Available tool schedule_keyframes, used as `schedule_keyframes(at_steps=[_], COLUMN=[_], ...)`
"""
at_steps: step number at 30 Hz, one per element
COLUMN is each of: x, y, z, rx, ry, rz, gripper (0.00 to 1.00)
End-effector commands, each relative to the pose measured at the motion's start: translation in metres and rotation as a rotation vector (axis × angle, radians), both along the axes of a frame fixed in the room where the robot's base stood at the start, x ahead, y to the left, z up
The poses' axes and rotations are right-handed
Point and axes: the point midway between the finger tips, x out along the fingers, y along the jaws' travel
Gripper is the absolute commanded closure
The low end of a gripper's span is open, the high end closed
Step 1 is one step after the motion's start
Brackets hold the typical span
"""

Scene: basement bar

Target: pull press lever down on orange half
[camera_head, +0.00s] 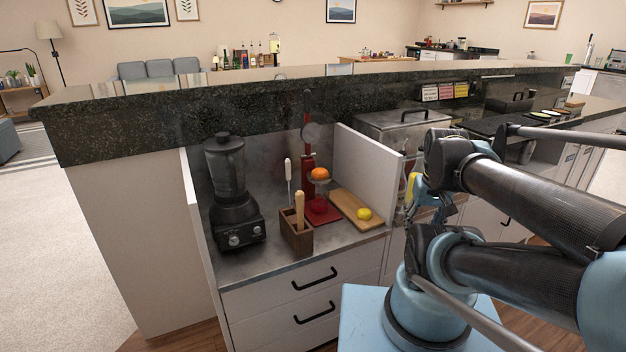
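A red citrus press (308,176) stands on the counter in the bar's recess. The orange half sits on the press's cup, with a gap under the head. My arm fills the right side of the picture, well to the right of the press. The fingers are not clear, so open or shut cannot be told. Nothing of mine touches the press.
A dark blender (230,190) stands to the left. A wooden holder (297,239) with upright tools is in front of the press. A cutting board (345,205) with a yellow fruit (364,213) lies right, beside a white side panel (368,170). The raised granite ledge (220,110) runs behind.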

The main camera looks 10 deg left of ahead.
Motion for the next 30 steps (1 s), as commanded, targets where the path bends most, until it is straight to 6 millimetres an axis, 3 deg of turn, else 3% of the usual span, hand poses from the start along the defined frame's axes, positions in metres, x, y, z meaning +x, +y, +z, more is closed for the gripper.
schedule_keyframes(at_steps=[5,14,21,30], x=[0.020,0.089,0.144,0.208], y=[0.006,0.039,0.078,0.140], z=[0.036,0.140,0.215,0.294], rx=[0.002,0.006,0.006,0.001], ry=[0.010,0.044,0.073,0.107], rz=[0.024,0.092,0.145,0.211], gripper=[0.60,0.60,0.60,0.60])
